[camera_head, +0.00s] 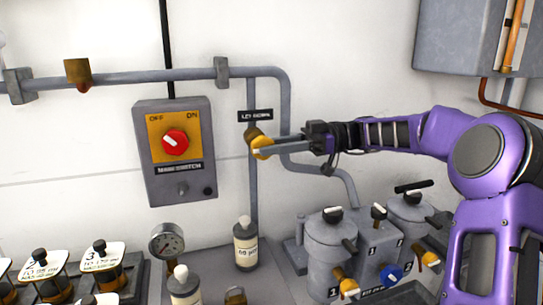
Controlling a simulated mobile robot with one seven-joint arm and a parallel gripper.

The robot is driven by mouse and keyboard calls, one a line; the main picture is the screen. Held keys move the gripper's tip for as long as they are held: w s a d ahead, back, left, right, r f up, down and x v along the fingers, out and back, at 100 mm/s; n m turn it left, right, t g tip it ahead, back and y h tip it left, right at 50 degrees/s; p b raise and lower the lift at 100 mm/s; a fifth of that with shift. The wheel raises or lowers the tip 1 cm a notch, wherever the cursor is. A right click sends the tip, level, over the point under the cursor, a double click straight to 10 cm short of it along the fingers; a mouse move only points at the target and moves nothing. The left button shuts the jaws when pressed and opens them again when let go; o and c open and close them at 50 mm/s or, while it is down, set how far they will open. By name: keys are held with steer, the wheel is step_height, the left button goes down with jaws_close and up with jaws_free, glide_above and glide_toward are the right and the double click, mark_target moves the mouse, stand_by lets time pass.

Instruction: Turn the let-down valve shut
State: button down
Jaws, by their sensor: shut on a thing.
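The let-down valve (252,134) sits on a grey vertical pipe against the white wall, under a black label reading LET-DOWN (255,115). It has a brass-yellow body and knob. My gripper (267,148) reaches in from the right, with its fingers level at the knob. It is shut on the valve's knob. The fingers hide part of the knob, and I cannot tell from its look how far the valve is turned.
A main switch box (177,185) with a red knob is left of the valve. Below stand a labelled bottle (245,246), a pressure gauge (166,243) and grey canisters (330,245). Grey pipe (284,110) curves behind my gripper. A grey cabinet (455,40) hangs upper right.

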steer(key=shift+r, duration=0.1)
stand_by(0.4)
steer(key=c, duration=0.6)
jaws_free()
steer(key=p+v, duration=0.2)
steer(key=v, duration=1.5)
steer(key=shift+d+f, duration=0.15)
steer(key=shift+f, duration=0.3)
steer(key=shift+w, duration=0.1)
